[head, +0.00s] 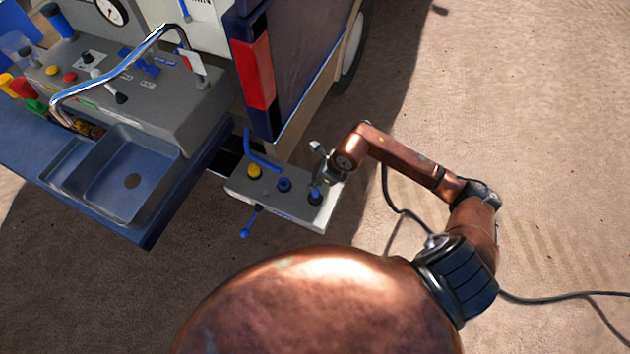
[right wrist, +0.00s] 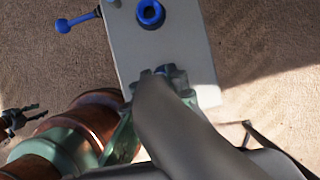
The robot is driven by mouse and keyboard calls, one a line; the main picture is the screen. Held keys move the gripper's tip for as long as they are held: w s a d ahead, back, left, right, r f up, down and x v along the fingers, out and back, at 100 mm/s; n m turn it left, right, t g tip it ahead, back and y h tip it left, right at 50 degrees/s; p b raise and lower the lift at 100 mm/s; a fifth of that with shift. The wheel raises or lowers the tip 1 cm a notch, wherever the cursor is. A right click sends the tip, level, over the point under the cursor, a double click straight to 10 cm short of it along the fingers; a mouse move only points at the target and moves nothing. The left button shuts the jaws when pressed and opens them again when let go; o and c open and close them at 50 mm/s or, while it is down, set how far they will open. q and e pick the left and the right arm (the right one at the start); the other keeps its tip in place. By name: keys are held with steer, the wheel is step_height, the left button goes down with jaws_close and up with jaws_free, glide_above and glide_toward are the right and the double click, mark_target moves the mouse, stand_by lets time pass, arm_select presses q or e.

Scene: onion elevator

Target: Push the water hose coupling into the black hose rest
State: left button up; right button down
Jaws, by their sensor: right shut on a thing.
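My right gripper (head: 320,177) is shut on the blue water hose coupling (head: 315,192), above the right end of a grey panel. The coupling stands about upright at the round black hose rest (head: 315,200). I cannot tell how deep it sits in the rest. In the right wrist view the fingers (right wrist: 168,76) show over the panel, and the gripper body hides the coupling and the rest. A dark claw-like part (right wrist: 18,119) at the left edge of that view looks like my left gripper; its jaws are too small to judge.
The grey panel (head: 275,205) also carries a yellow knob (head: 254,171), a blue ring (head: 284,184), a blue handle (head: 262,153) and a blue-balled lever (head: 250,222). The vehicle with a red lamp (head: 256,72) stands behind. A sink (head: 130,180) is left. Open ground lies right, with a dark cable (head: 550,299).

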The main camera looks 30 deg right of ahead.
steer(key=c, duration=1.8)
jaws_free()
steer(key=shift+c, duration=0.2)
steer(key=v, duration=1.2)
steer(key=shift+s+a, duration=0.1)
